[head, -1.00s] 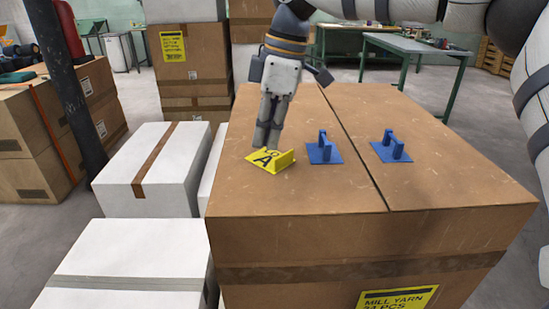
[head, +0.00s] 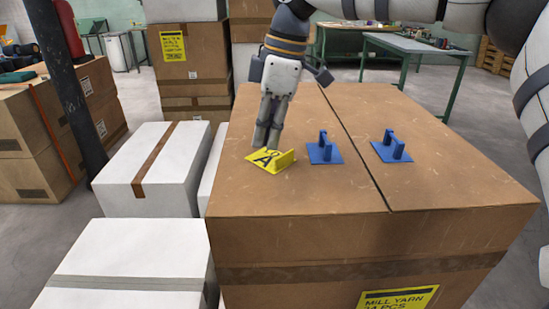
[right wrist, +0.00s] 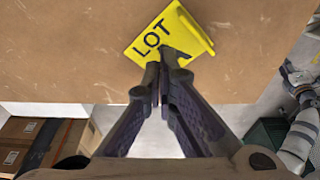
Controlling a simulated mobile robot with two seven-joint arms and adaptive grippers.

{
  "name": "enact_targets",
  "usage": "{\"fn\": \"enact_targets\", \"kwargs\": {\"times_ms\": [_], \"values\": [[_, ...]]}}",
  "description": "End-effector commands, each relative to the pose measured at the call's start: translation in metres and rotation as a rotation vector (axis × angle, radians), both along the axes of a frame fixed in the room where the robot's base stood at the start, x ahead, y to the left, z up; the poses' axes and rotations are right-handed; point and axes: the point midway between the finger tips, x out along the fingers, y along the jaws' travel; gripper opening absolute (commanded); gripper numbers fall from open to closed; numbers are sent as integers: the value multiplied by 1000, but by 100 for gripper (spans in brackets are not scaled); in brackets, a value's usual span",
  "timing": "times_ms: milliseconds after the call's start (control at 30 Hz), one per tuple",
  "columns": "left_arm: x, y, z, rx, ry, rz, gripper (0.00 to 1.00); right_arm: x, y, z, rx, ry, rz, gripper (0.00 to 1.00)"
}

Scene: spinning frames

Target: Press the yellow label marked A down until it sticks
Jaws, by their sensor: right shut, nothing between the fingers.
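The yellow label (head: 283,163) lies on top of the big brown carton (head: 300,190), near its left edge. It has black lettering with an A and a raised yellow tab on its right side. My right gripper (head: 267,146) points down at the label's far edge, fingers shut and empty. In the right wrist view the label (right wrist: 142,44) reads LOT, and the fingertips (right wrist: 166,60) overlap its near edge and hide part of the A. I cannot tell whether they touch it. My left gripper is not in view.
Two blue pieces with upright handles, a nearer one (head: 323,152) and a farther-right one (head: 391,151), stand on the carton right of the label. A seam runs between them. White boxes (head: 150,160) stand left of the carton, beside a dark post (head: 70,90).

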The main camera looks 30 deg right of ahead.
Motion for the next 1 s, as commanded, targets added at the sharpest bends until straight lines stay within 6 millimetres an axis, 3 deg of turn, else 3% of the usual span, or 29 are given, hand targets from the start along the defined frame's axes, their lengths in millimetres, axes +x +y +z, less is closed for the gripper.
{"fn": "enact_targets", "kwargs": {"times_ms": [367, 1000], "values": [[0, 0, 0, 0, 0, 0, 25, 0, 0, -1, 0, 0, 0, 0], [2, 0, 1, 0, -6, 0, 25, 0, 0, -18, 0, 0, 0, 0]]}}
